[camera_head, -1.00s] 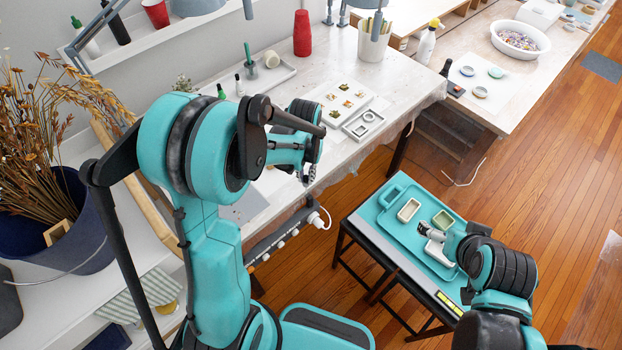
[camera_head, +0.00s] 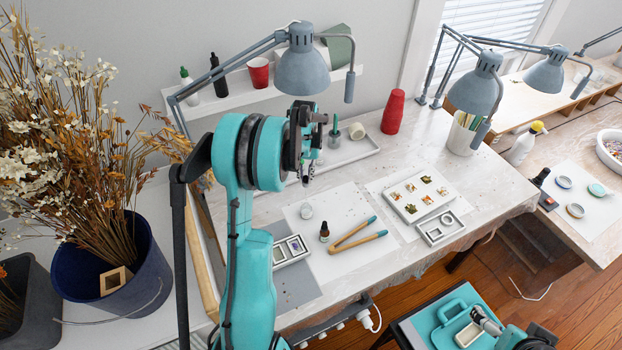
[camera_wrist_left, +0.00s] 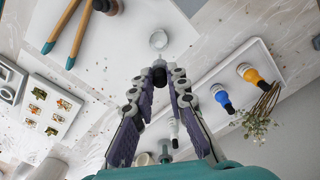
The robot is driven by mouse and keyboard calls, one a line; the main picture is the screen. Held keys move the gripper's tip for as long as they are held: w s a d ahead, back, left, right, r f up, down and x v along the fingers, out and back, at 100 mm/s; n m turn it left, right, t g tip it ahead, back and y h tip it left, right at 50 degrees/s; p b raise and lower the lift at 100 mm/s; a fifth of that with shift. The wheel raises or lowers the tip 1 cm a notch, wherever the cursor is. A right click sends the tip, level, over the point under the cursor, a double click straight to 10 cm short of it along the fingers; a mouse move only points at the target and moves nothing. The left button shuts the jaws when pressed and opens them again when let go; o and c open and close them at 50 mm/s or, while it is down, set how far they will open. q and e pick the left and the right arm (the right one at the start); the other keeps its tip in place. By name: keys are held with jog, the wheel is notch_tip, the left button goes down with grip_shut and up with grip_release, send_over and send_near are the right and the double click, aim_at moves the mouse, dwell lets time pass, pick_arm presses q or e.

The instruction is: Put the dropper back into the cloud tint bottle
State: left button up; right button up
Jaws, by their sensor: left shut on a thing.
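My left gripper (camera_head: 304,178) hangs over the workbench, seen end-on behind its wrist. I cannot tell which bottle is the cloud tint. A small brown bottle (camera_head: 325,232) with a dark top stands on white paper. My right gripper (camera_head: 485,320) is low over the teal tray; its jaws are unclear.
Wooden tongs (camera_head: 357,237) with teal tips lie beside the brown bottle. A small round cup (camera_head: 306,211) stands on the paper. A white mould (camera_head: 419,194) with small pieces lies to the right.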

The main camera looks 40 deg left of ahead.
pick_arm(q)
jog(key=shift+s+d+r, duration=0.25)
jog(key=shift+s+r, duration=0.05)
jog(key=shift+s, duration=0.05)
jog(key=shift+w+a+f+b, duration=0.1)
jog(key=shift+w+f+b, duration=0.05)
jog(key=shift+f+b, duration=0.15)
notch_tip(320, 180, down, 2)
jog(key=shift+f+b, duration=0.1)
jog(key=shift+b, duration=0.95)
jog(key=shift+f+b, duration=0.55)
jog(key=shift+f, duration=0.1)
pick_arm(e)
jog(key=f, duration=0.3)
jog(key=shift+s+d+f, duration=0.15)
jog(key=shift+s+f, duration=0.1)
jog(key=shift+f, duration=0.05)
pick_arm(q)
jog(key=shift+r, duration=0.1)
pick_arm(e)
jog(key=shift+f, duration=0.2)
